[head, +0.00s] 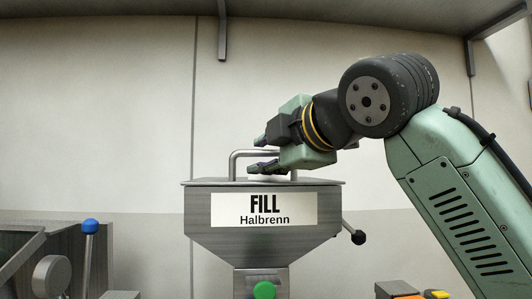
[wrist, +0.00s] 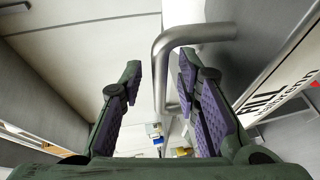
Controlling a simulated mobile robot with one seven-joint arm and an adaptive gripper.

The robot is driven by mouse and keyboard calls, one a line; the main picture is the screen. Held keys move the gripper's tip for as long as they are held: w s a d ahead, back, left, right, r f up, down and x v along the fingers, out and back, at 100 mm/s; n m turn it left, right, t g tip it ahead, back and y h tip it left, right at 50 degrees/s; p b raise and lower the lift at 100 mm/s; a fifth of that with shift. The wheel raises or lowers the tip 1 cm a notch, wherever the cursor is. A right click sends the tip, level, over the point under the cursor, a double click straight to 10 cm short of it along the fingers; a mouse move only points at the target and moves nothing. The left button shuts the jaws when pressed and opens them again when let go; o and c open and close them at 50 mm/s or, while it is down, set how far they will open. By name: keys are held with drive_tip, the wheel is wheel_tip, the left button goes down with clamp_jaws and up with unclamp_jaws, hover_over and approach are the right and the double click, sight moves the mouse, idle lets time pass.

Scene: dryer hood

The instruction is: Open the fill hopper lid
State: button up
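The fill hopper (head: 205,215) is a grey metal funnel with a white label reading "FILL Halbrenn". Its flat lid (head: 215,183) lies shut on top, with a bent metal bar handle (head: 234,165) standing up from it. My gripper (head: 258,154) reaches in from the right, just above the lid at handle height, and partly hides the handle. In the wrist view the two fingers are spread wide, and the handle (wrist: 160,65) shows between the fingertips, nearer the right finger. I cannot tell whether that finger touches it. Nothing is gripped.
A lever with a black knob (head: 358,237) sticks out at the hopper's right side. A green button (head: 264,290) is below the funnel. A blue-topped lever (head: 90,226) and grey machinery stand at the left. A shelf (head: 120,8) runs overhead; the wall space between is clear.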

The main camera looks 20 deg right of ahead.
clamp_jaws()
idle(0.7)
